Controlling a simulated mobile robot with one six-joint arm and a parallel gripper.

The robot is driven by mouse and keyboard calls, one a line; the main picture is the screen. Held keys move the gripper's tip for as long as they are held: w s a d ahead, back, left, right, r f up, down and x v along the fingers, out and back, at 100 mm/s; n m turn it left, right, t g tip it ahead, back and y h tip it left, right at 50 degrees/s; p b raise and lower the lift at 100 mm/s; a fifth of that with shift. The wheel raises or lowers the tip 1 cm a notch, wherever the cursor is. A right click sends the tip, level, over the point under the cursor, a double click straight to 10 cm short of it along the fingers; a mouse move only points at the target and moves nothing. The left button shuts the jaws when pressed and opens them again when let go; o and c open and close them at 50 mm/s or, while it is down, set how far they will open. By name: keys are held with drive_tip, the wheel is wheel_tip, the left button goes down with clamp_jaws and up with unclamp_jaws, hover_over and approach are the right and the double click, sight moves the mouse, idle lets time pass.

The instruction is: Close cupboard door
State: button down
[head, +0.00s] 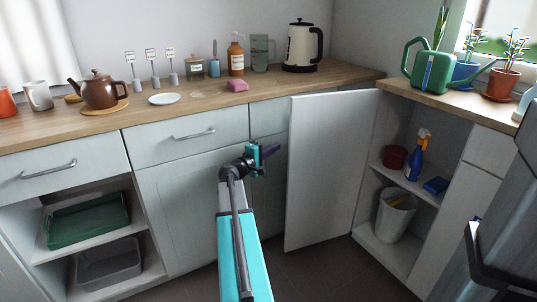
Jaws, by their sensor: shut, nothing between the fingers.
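The white cupboard door (328,170) stands wide open, swung out to the left of the open cupboard (412,190) on the right side. Its free edge faces left, near the middle of the view. My gripper (268,151) is just left of that free edge, in front of the drawer cabinets, with its fingers shut and empty. It appears apart from the door, though the depth between them is hard to judge. No handle shows on the visible face of the door.
A green watering can (432,72) stands on the counter above. Dark floor (325,272) is clear below the door.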

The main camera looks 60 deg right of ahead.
drive_tip(key=shift+s+d+b, duration=0.25)
drive_tip(key=shift+s+b, duration=0.1)
drive_tip(key=shift+s, duration=0.35)
drive_tip(key=shift+s+d+b, duration=0.25)
drive_tip(key=shift+s+b, duration=0.1)
drive_tip(key=shift+s, duration=0.4)
drive_tip(key=shift+s+d+b, duration=0.25)
drive_tip(key=shift+s+b, duration=0.1)
drive_tip(key=shift+s, duration=0.35)
